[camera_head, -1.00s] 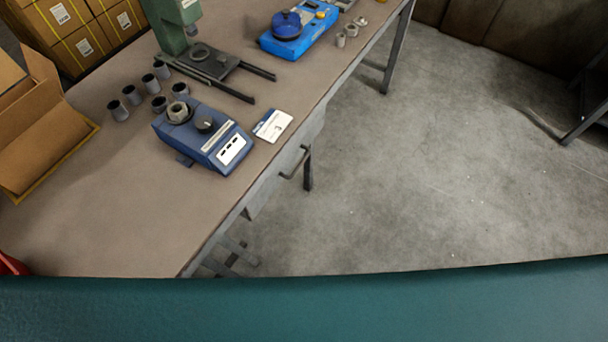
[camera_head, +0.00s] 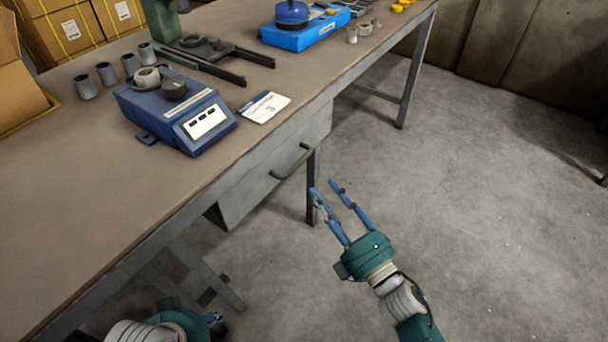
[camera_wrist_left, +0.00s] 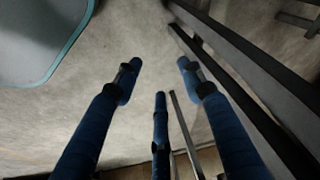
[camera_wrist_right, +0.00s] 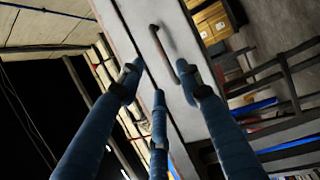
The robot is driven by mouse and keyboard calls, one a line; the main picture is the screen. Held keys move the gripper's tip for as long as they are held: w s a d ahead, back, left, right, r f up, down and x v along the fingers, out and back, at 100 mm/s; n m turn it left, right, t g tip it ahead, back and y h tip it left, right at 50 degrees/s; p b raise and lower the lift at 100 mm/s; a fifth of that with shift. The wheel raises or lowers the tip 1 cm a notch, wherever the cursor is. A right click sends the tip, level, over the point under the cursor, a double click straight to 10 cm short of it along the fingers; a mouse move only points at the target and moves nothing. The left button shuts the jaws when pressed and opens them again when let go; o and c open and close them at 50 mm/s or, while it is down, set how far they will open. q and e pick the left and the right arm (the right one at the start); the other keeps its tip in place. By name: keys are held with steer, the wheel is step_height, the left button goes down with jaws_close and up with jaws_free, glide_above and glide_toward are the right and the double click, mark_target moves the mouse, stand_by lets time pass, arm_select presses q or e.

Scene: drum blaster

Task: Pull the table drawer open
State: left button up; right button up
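The table drawer (camera_head: 262,176) hangs under the front edge of the table (camera_head: 110,215), and its front looks flush and closed. Its dark bar handle (camera_head: 293,163) shows in the head view and also in the right wrist view (camera_wrist_right: 163,52). My right gripper (camera_head: 324,186) is open and empty, a little to the right of the handle and apart from it. In the right wrist view its blue fingers (camera_wrist_right: 160,85) are spread, with the drawer front beyond them. My left gripper (camera_wrist_left: 160,70) is open and empty near the table's legs; in the head view only part of it shows, at the bottom.
On the tabletop are a dark blue device (camera_head: 180,108), a card (camera_head: 264,107), several grey cups (camera_head: 107,74) and a bright blue device (camera_head: 303,34). A table leg (camera_head: 313,190) stands near my right gripper. The floor (camera_head: 480,180) to the right is clear.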

mark_target(301, 163)
steer(key=x, duration=0.9)
steer(key=shift+f+b, duration=0.1)
steer(key=shift+b, duration=0.25)
arm_select(q)
steer(key=shift+w+d+r+t+h, duration=0.1)
steer(key=shift+w+d+r+t, duration=0.2)
steer(key=shift+w, duration=0.55)
steer(key=shift+w+d+r+t+h, duration=0.1)
steer(key=shift+w+d+r+t, duration=0.1)
steer(key=shift+w+t, duration=0.45)
steer(key=shift+w+d+r+t+h, duration=0.15)
steer(key=shift+w+d+r, duration=0.1)
steer(key=shift+w, duration=0.8)
arm_select(e)
steer(key=shift+w+a, duration=0.25)
steer(key=shift+w, duration=0.25)
jaws_close()
